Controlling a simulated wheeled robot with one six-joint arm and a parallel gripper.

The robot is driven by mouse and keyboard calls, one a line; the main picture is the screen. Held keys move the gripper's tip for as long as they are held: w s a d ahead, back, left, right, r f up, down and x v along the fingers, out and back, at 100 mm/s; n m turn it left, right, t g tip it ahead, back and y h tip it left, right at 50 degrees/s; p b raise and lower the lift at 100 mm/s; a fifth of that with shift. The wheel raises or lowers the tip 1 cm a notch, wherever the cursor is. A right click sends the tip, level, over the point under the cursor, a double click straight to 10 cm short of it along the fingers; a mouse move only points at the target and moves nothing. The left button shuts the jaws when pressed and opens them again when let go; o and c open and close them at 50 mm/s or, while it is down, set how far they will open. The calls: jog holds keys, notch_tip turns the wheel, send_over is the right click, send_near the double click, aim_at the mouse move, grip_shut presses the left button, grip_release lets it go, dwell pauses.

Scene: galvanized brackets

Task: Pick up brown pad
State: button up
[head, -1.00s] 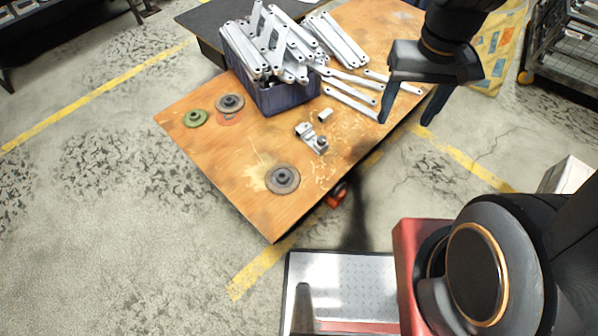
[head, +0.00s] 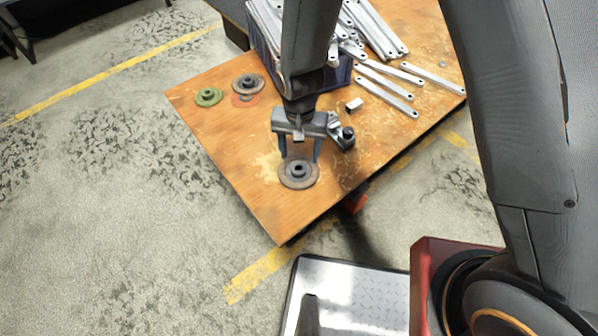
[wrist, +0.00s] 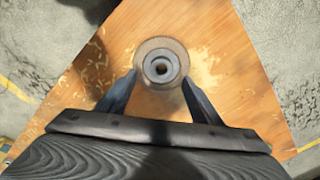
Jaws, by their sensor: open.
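A round grey-brown pad (head: 298,174) with a dark raised hub lies flat near the front corner of the wooden table. It also shows in the wrist view (wrist: 161,44), beyond and between the fingertips. My gripper (head: 299,156) is open and empty, pointing down over this pad, one finger to each side of its hub. I cannot tell the exact height of the fingertips above it. A second grey-brown pad (head: 248,84) lies at the table's left side, with a flat reddish disc (head: 246,101) beside it. A green pad (head: 208,97) lies further left.
A metal clamp-like part (head: 343,134) stands close right of my gripper, with a small light block (head: 354,104) behind it. A bin (head: 340,72) of galvanized brackets is at the back, partly hidden by my arm. Loose brackets (head: 386,88) lie to its right. The table's front-left is clear.

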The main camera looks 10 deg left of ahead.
aim_at(298, 168)
notch_tip(298, 168, down, 7)
jog(key=shift+a+r, duration=0.15)
dwell(0.4)
jog(key=c, duration=1.2)
jog(key=shift+r, duration=0.15)
notch_tip(298, 168, up, 10)
jog(key=shift+f, duration=0.1)
